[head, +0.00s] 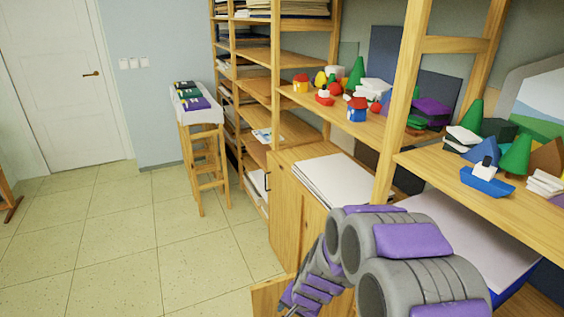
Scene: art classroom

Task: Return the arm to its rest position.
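My arm, grey with purple pads, shows in the head view at the lower right, in front of the shelving. Its thick links bend over and a narrower section runs down and to the left. The far end of the arm, where my gripper (294,300) seems to be, is small and partly cut by the lower picture edge. I cannot make out its fingers or whether they hold anything.
Wooden shelves (450,184) with toy boats, houses and trees stand close on the right. A cabinet (291,224) with white paper is beside my arm. A stool (207,160) holds coloured items on a cloth. The tiled floor (130,240) at left is clear, towards a white door (55,80).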

